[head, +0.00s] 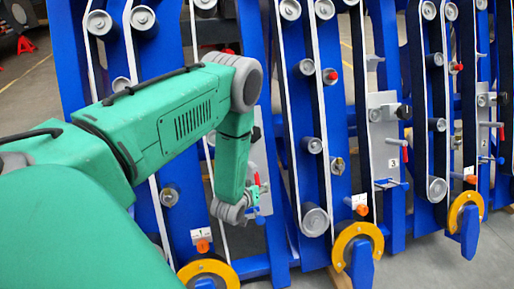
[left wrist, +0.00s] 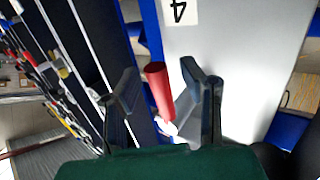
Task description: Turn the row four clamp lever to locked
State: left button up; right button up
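The row four clamp lever has a red handle (left wrist: 158,85), which stands out from a grey plate (left wrist: 235,70) marked 4 in the left wrist view. My left gripper (left wrist: 160,72) is open, with one dark finger on each side of the red handle. I cannot tell whether either finger touches it. In the head view the red handle (head: 257,180) shows just right of my left wrist, and the grey plate (head: 258,152) is partly hidden behind my green arm. My left gripper's fingers are hard to make out there. My right gripper is not in view.
Blue upright frames with belts and grey rollers fill the head view. To the right are a plate marked 3 (head: 383,135) with its lever and a plate marked 2 (head: 484,130). Orange-rimmed wheels (head: 340,247) stand low in front. Grey floor shows at lower right.

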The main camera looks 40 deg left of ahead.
pick_arm(q)
jog(key=v, duration=1.2)
jog(key=shift+f, duration=0.2)
jog(key=s+d+f+m+g+h+p, duration=0.1)
jog(key=s+d+m+g+h, duration=0.1)
jog(key=s+d+m+g, duration=0.2)
jog(key=s+d+f+m+g+h+p, duration=0.1)
jog(key=s+d+m+g, duration=0.3)
jog(key=s+d, duration=0.6)
jog(key=s+g+h, duration=0.1)
jog(key=s+g, duration=0.1)
jog(key=s, duration=0.3)
jog(key=shift+s+f+m+g, duration=0.25)
jog(key=shift+f+m+g, duration=0.05)
jog(key=shift+f+g, duration=0.1)
jog(key=shift+d, duration=0.1)
